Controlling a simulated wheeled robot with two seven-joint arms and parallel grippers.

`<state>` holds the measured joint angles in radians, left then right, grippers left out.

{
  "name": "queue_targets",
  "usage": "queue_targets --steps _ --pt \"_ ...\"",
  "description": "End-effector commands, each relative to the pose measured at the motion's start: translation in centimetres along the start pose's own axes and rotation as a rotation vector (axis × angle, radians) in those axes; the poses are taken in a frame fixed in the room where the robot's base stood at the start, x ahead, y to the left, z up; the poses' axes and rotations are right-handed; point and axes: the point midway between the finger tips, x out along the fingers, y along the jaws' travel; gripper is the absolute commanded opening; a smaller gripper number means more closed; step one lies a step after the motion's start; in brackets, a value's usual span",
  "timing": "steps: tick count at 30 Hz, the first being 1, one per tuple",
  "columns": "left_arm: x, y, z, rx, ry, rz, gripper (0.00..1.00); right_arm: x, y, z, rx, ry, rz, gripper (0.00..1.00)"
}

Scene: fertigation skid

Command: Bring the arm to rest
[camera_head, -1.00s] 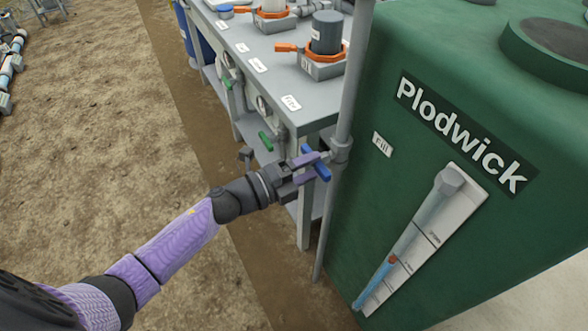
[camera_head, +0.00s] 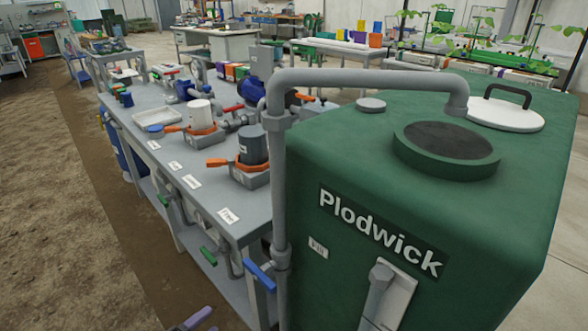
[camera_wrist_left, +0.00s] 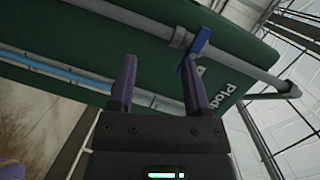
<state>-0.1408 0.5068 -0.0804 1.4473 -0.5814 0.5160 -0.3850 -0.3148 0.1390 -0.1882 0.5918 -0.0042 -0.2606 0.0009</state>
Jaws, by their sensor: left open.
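My left gripper (camera_head: 193,320) shows only as purple finger parts at the bottom edge of the head view. In the left wrist view the gripper (camera_wrist_left: 158,70) is open, with nothing between its fingers. The blue valve handle (camera_head: 260,276) sits on the grey fill pipe (camera_head: 280,190) beside the green tank. In the left wrist view the blue handle (camera_wrist_left: 197,45) shows beyond the right-hand fingertip, apparently apart from it. Most of my left arm is outside the head view. My right gripper is in neither view.
The green Plodwick tank (camera_head: 400,215) fills the right. A grey bench (camera_head: 135,118) with orange-handled valves (camera_head: 235,162) and green handles (camera_head: 208,256) stands left of the pipe. Bare soil (camera_head: 50,230) lies open at the left. Other work tables (camera_head: 218,42) stand far back.

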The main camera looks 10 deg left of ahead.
Motion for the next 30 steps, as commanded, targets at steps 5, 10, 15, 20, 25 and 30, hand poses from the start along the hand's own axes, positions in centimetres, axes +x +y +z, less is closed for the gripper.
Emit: queue_targets --steps 5,10,15,20,25,30 --pt "-8.7 15.1 2.0 -0.61 -0.547 0.322 0.62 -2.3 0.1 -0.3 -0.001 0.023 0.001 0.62" --pt "-20.8 26.1 -3.5 -1.005 -1.03 0.618 0.62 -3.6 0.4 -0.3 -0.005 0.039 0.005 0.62" --pt "-29.1 30.0 -9.3 -1.181 -1.337 0.802 0.62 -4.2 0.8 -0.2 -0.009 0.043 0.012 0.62" --pt "-31.3 30.7 -11.1 -1.218 -1.421 0.851 0.62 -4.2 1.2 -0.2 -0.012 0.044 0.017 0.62" --pt "-31.3 30.8 -11.0 -1.216 -1.419 0.85 0.62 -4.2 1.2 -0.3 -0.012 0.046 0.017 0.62" --pt "-31.2 30.8 -11.0 -1.215 -1.417 0.849 0.62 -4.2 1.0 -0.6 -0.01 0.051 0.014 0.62"
